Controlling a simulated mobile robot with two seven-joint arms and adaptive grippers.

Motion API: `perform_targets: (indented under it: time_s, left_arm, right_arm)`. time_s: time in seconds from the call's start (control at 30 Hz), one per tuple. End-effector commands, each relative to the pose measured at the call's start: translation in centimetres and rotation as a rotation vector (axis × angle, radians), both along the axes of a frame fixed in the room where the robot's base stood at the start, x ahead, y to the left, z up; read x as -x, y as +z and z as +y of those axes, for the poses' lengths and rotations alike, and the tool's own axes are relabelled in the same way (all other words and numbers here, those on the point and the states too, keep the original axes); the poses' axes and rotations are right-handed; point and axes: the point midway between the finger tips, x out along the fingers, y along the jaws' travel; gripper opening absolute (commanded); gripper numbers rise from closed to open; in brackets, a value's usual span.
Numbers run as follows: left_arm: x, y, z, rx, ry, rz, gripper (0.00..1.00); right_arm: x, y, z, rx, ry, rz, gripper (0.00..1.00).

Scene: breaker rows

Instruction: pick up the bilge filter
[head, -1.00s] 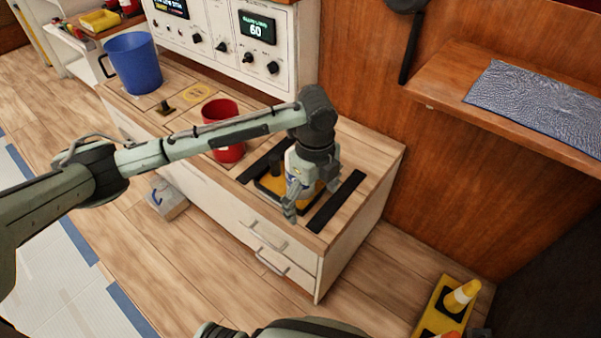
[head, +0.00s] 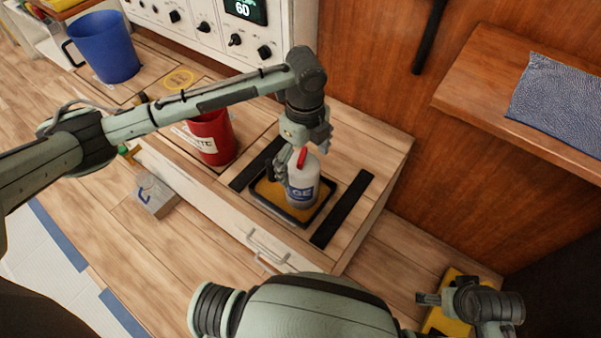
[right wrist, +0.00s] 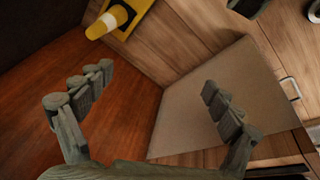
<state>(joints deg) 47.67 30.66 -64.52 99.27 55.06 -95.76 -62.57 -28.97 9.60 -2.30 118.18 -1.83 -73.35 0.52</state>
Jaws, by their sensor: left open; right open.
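The bilge filter (head: 302,190) is a white canister with a blue label reading "GE" at its end and a red top. It stands upright in a yellow tray with a black rim (head: 262,208) on the counter. My left gripper (head: 300,155) is open, pointing down at the filter's top; one finger is beside its upper left and the others are behind the red top. I cannot tell if they touch it. My right gripper (head: 440,300) is at the lower right, away from the filter; in the right wrist view it (right wrist: 150,100) is open and empty.
A red mug (head: 211,135) and a blue mug (head: 105,48) stand left on the counter (head: 385,145). Black strips (head: 342,208) flank the tray. A wooden shelf (head: 480,90) with a blue mat is at right.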

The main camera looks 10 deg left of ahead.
Motion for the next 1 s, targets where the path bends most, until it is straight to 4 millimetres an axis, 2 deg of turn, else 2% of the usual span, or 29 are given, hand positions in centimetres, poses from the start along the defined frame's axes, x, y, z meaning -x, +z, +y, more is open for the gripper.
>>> perform_targets:
  time_s: [0.17,0.43,0.73,0.77,1.0]
  left_arm:
    - [0.0,-2.2,0.2,-0.002,0.0,0.001,0.92]
    - [-0.2,-6.0,0.5,-0.001,-0.001,0.0,0.92]
    - [-0.2,-6.6,0.5,-0.001,-0.002,-0.001,0.92]
    - [-0.2,-6.6,0.5,-0.001,-0.002,-0.001,0.91]
    - [-0.2,-6.5,0.5,-0.001,-0.001,-0.002,0.61]
  right_arm:
    - [1.0,-0.1,-0.3,0.009,0.0,0.021,0.91]
    - [0.5,1.3,-0.8,0.024,0.005,0.001,0.91]
    - [0.3,1.7,-0.8,0.025,0.007,-0.005,0.91]
    - [0.3,1.7,-0.8,0.025,0.006,-0.004,0.91]
    - [0.4,1.6,-0.6,0.019,0.002,-0.003,0.91]
